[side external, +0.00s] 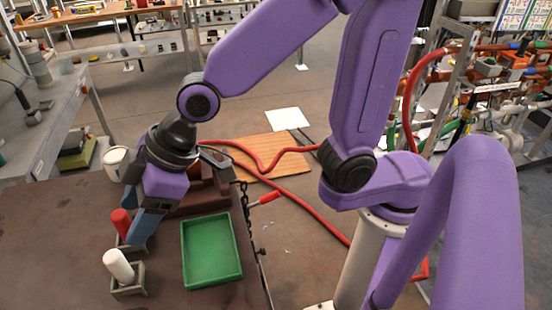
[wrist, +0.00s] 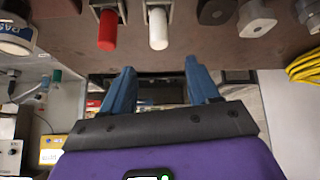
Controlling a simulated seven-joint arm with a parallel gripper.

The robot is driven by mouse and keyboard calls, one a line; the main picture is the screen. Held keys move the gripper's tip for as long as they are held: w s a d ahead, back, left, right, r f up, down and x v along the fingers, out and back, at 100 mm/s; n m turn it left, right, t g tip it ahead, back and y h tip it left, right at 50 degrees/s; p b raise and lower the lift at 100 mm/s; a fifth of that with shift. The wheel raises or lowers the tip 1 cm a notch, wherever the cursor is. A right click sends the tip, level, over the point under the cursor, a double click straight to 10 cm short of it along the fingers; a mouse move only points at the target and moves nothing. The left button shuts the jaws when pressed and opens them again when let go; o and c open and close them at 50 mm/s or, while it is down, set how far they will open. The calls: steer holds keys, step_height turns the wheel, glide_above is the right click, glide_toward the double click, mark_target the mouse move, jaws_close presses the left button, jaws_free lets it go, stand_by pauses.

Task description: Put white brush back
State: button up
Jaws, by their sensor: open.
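The white brush (side external: 118,264) shows as a white rounded cylinder standing in a small grey square holder (side external: 128,287) at the front left of the brown table. It also shows in the wrist view (wrist: 158,28), where its lower end is in the holder. A similar red-topped piece (side external: 121,222) stands in its own holder behind it, and in the wrist view it is to the left of the white one (wrist: 107,30). My gripper (side external: 138,215) is open and empty, with blue fingers, close to the red piece. In the wrist view the fingertips (wrist: 159,66) are apart from the white brush.
An empty green tray (side external: 212,250) lies right of the holders. A brown block-like object (side external: 205,190) stands behind it, and a white mug (side external: 115,162) is at the back left. A red-handled tool (side external: 264,199) sticks out past the table's right edge. The left foreground tabletop is bare.

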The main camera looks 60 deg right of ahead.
steer(key=s+d+f+g+h, duration=0.1)
steer(key=s+d, duration=0.4)
steer(key=d, duration=0.4)
steer(key=s+d+f+g+h, duration=0.1)
steer(key=s+d, duration=0.4)
steer(key=d, duration=0.5)
steer(key=s+d+f+n+g+h, duration=0.1)
steer(key=s+d+f+g+h, duration=0.1)
steer(key=s+d, duration=0.4)
steer(key=d+h, duration=0.1)
steer(key=d, duration=0.2)
steer(key=shift+d, duration=0.15)
